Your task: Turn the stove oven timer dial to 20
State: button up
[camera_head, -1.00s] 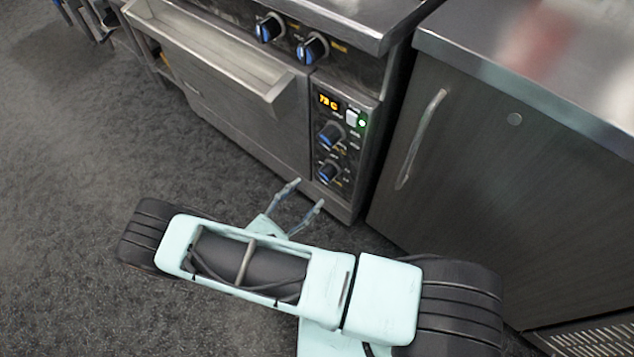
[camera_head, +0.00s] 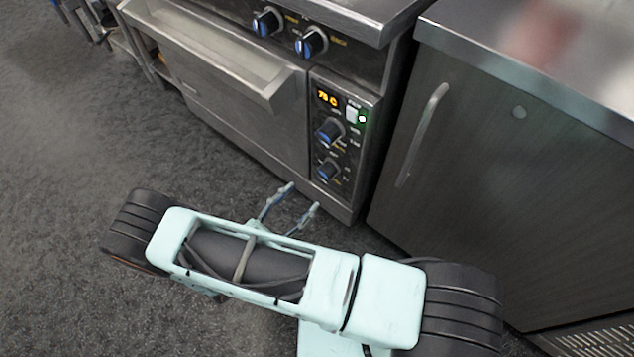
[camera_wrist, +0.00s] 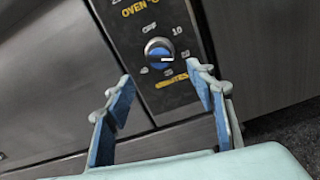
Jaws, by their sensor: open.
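The stove oven (camera_head: 230,95) has a narrow control panel (camera_head: 343,205) at its right side. The lower knob on it is the timer dial (camera_head: 328,170), blue and black; it also shows in the wrist view (camera_wrist: 159,54), with OFF, 10 and other marks around it and a yellow label below. The white pointer on the dial faces roughly right and slightly down; the exact value is too small to tell. My gripper (camera_head: 290,200) is open and empty, in front of and below the dial. In the wrist view its fingers (camera_wrist: 163,90) are apart, with the dial beyond and between them.
Two more knobs (camera_head: 311,43) sit under the stove top. A steel cabinet (camera_head: 480,160) with a handle stands close at the right. Grey floor (camera_head: 80,130) is clear at the left.

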aim_at(321, 178)
jog(key=b+x, duration=0.1)
jog(key=x, duration=0.9)
jog(key=shift+b, duration=0.35)
jog(key=shift+c, duration=0.7)
jog(key=c, duration=1)
jog(key=shift+m, duration=0.3)
